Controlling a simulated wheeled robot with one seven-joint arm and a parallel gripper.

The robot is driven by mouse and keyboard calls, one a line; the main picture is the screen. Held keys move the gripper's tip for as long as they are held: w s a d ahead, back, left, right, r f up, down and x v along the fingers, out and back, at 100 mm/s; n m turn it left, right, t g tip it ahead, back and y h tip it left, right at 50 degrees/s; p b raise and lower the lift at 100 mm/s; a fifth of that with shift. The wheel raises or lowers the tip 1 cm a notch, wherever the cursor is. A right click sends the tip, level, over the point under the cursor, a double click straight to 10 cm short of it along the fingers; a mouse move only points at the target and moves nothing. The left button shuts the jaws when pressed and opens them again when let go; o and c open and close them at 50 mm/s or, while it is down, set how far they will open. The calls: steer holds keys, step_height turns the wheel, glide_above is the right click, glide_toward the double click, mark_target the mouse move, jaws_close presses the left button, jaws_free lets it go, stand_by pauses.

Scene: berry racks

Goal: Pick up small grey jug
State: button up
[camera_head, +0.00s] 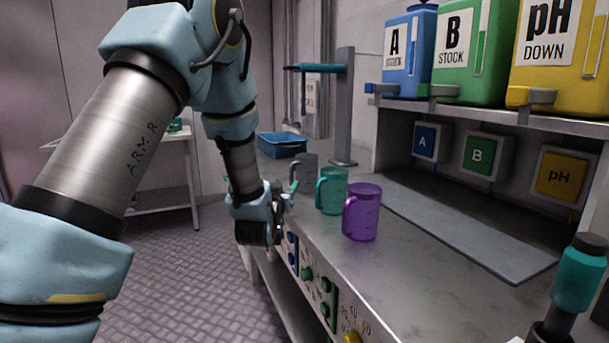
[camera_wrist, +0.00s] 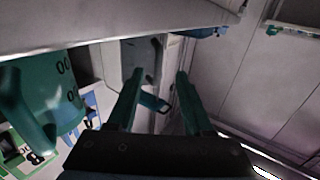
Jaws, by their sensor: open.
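The small grey jug (camera_head: 308,168) stands on the metal bench in the head view, behind the teal jug (camera_head: 333,192), its handle toward the left. My gripper (camera_head: 284,194) is at the bench's front edge, left of the jugs and close to the grey one. In the wrist view my gripper (camera_wrist: 160,72) is open, its two fingers apart. A grey shape, apparently the grey jug (camera_wrist: 137,58), shows by the left fingertip and partly between the fingers. I cannot tell whether the fingers touch it. The teal jug (camera_wrist: 62,90) fills the wrist view's left side.
A purple jug (camera_head: 362,214) stands in front of the teal one. A blue tray (camera_head: 282,144) and a stand (camera_head: 345,105) are farther back. A shelf (camera_head: 480,113) with labelled containers overhangs the right. Knobs line the bench front (camera_head: 306,272).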

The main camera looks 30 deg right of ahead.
mark_target(291, 178)
steer(key=p+x, duration=0.1)
steer(key=x, duration=0.3)
steer(key=shift+d+r, duration=0.1)
steer(key=shift+d, duration=0.05)
steer(key=shift+c, duration=0.3)
jaws_close()
stand_by(0.9)
